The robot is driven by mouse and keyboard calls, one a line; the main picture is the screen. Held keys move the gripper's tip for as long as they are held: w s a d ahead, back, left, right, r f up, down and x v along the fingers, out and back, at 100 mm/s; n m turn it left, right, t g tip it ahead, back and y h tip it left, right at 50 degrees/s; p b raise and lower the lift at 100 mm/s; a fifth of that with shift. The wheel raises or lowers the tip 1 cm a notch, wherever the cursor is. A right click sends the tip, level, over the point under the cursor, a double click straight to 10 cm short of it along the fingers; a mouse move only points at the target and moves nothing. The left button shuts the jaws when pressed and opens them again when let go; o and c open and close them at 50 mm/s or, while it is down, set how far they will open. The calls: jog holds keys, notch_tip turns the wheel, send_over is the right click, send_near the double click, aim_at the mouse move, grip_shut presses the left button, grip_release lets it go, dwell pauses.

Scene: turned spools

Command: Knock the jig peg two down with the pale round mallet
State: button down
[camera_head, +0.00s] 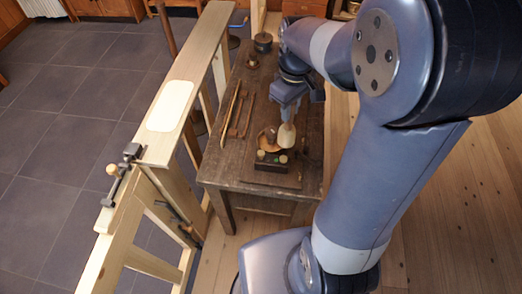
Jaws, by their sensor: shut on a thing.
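My gripper (288,113) points down over the far wooden workbench (225,150). It is shut on the pale round mallet (287,136), whose pale, rounded head hangs below the fingers. A dark jig block (271,167) sits just below and in front of the mallet, near the bench's front end. Two small light-topped pegs show on it, a left peg (261,155) and a right peg (283,159). I cannot read which one is peg two. The mallet head is close to the right peg; whether they touch is unclear.
A brown round dish-like thing (266,143) is directly left of the mallet. Slim tools (240,115) lie along the bench's left side. Dark pots (263,42) stand at the back. A pale wooden beam (190,80) with a clamp (125,165) runs along the left.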

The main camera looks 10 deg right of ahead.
jog(key=w+a+r+p, duration=0.1)
jog(key=w+a+p, duration=0.1)
jog(key=a, duration=0.5)
jog(key=shift+w+f+b, duration=0.15)
jog(key=shift+f+b, duration=2.05)
jog(key=shift+f, duration=0.65)
jog(key=shift+f+b, duration=1.25)
jog(key=shift+f, duration=0.6)
jog(key=shift+r+p, duration=1.35)
jog(key=shift+r, duration=0.3)
jog(key=shift+f, duration=0.1)
